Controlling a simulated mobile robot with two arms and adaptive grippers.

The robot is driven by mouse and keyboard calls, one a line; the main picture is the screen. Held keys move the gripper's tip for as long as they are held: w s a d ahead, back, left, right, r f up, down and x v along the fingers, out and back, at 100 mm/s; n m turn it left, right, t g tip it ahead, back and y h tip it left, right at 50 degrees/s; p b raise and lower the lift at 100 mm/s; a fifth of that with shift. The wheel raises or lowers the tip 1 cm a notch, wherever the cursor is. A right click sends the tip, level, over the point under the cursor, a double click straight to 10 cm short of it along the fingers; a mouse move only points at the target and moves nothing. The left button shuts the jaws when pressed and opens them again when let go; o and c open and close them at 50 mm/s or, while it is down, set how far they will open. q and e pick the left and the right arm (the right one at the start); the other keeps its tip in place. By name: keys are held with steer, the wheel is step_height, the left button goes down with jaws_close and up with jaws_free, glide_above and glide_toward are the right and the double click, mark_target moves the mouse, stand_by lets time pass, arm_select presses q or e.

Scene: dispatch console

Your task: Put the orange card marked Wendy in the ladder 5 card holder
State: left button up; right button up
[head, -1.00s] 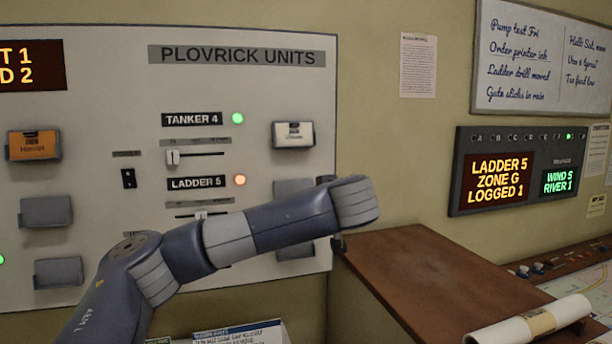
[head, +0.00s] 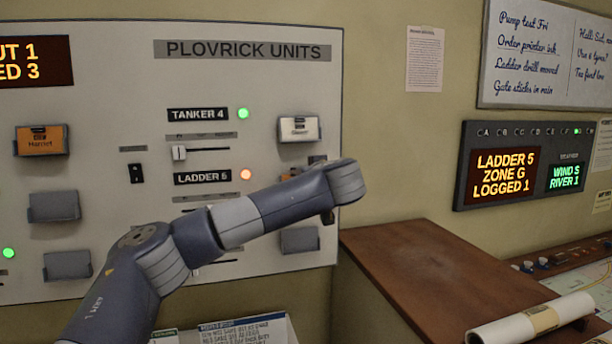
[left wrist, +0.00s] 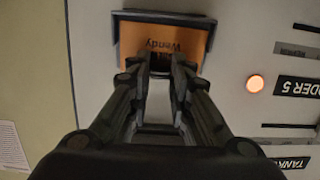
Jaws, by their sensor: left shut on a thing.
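The orange card marked Wendy (left wrist: 172,36) shows upside down in the left wrist view, sitting within the grey ladder 5 card holder (left wrist: 128,17). My left gripper (left wrist: 160,62) is shut on the card's near edge. In the head view a sliver of the orange card (head: 290,173) shows beside the LADDER 5 label (head: 202,178). My left arm hides most of the card, the holder and the gripper there. The lamp by the label (head: 246,174) glows orange. My right gripper is not in view.
A holder with a white card (head: 299,128) is above, by TANKER 4, and an empty grey holder (head: 300,240) is below. An orange Harriet card (head: 42,141) is at the left. A brown wooden top (head: 420,270) juts out at the right.

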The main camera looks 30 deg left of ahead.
arm_select(q)
steer(key=shift+w+a+f, duration=0.1)
steer(key=shift+a+f, duration=0.05)
steer(key=o, duration=0.8)
steer(key=v, duration=1.2)
